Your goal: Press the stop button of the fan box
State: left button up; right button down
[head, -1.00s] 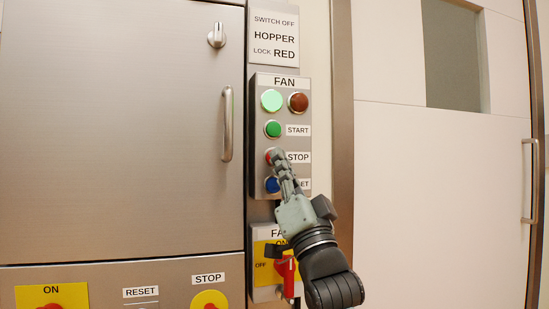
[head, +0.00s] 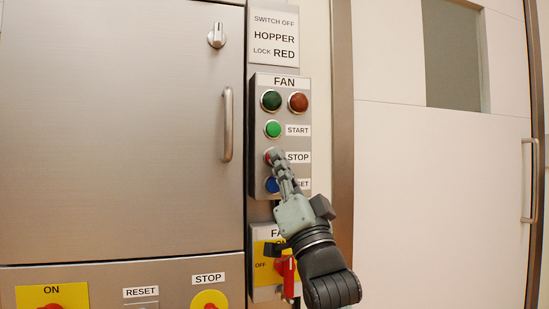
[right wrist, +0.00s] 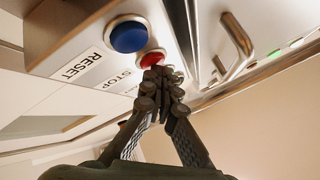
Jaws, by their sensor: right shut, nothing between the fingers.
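The fan box (head: 255,140) is a grey panel with FAN at its top. Its red stop button (head: 268,156) sits beside the STOP label, partly hidden by my right gripper (head: 276,157). In the right wrist view the stop button (right wrist: 152,58) shows just beyond the shut fingertips (right wrist: 158,76), which appear to touch it. My right gripper is shut and empty. The green lamp (head: 271,100) at the top of the box is dark, beside a dark red-brown lamp (head: 298,102). The left gripper is not in view.
The green start button (head: 273,129) is above and the blue reset button (head: 271,185) below, partly covered by the gripper. A fan switch with a red handle (head: 287,268) is under the box. A cabinet door handle (head: 227,124) stands out at left.

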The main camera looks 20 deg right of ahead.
jog(key=shift+s, duration=0.65)
jog(key=s+p, duration=0.1)
jog(key=s, duration=0.4)
jog(key=shift+d, duration=0.1)
jog(key=shift+f, duration=0.1)
dwell(0.6)
